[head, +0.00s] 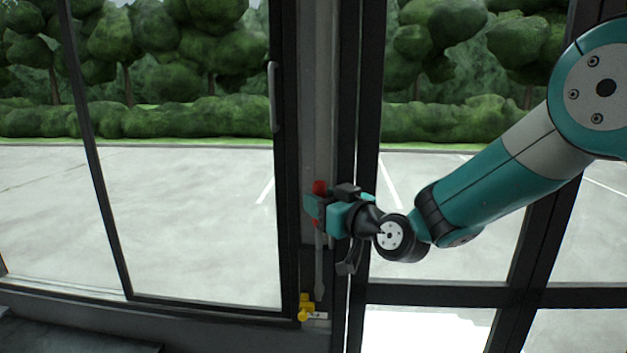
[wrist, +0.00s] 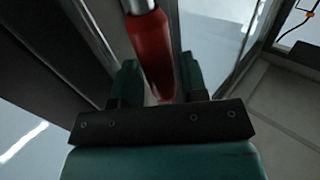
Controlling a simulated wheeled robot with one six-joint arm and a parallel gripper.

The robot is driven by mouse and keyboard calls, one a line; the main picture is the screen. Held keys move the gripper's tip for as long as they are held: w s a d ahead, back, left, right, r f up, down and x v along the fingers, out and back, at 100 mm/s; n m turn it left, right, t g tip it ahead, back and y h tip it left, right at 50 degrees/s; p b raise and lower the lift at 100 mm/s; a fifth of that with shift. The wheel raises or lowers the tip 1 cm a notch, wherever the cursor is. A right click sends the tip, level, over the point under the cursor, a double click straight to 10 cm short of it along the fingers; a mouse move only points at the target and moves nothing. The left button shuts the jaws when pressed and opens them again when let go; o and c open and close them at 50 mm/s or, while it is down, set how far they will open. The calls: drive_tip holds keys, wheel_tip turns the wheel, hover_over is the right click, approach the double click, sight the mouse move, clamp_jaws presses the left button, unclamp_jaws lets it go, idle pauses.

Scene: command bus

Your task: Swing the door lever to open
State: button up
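The door lever has a red grip (head: 320,187) and a grey shaft (head: 319,265) that hangs down along the dark door post. My gripper (head: 313,206) is at the grip, with red showing above and below its fingers. In the wrist view the red grip (wrist: 152,52) runs between the two teal fingers of my gripper (wrist: 160,80), with a pale metal part at its top. The fingers are close on both sides of it. Whether they press on it is not clear.
A yellow fitting (head: 305,308) sits at the foot of the shaft. A glass panel with a grey vertical handle (head: 272,97) is left of the post. Dark frame bars (head: 430,295) and glass are on the right. My arm reaches in from the right.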

drive_tip(key=shift+p+x, duration=0.4)
drive_tip(key=shift+x, duration=1)
clamp_jaws()
